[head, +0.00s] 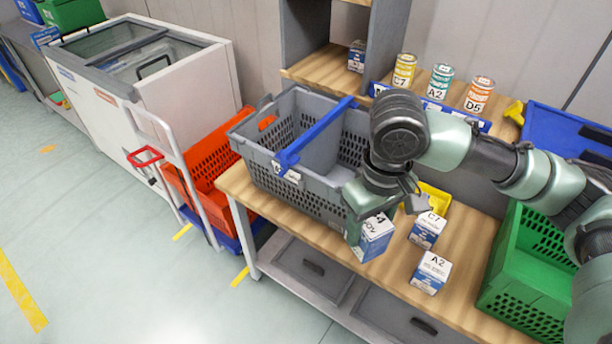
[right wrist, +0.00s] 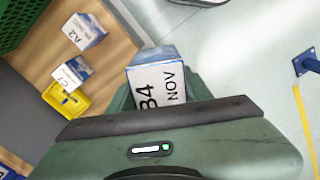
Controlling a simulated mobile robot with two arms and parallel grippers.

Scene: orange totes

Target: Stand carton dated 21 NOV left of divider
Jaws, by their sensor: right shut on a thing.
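My right gripper (head: 372,212) is shut on a white-and-blue carton (head: 374,243) near the front edge of the wooden bench. The carton also shows in the right wrist view (right wrist: 158,84); its top reads "NOV" and what looks like "B4", and any day number is hidden. I cannot tell whether its base is clear of the bench. The grey crate (head: 262,163) stands to the left of the gripper, with a blue-topped divider (head: 318,134) across it. The crate's left part looks empty; its right part is partly hidden by my arm. My left gripper is not in view.
Cartons C7 (head: 427,230) and A2 (head: 431,272) stand on the bench right of the held one. A yellow tray (head: 436,199) is behind them. A green crate (head: 524,275) is at right. Cans (head: 441,82) stand behind the arm.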

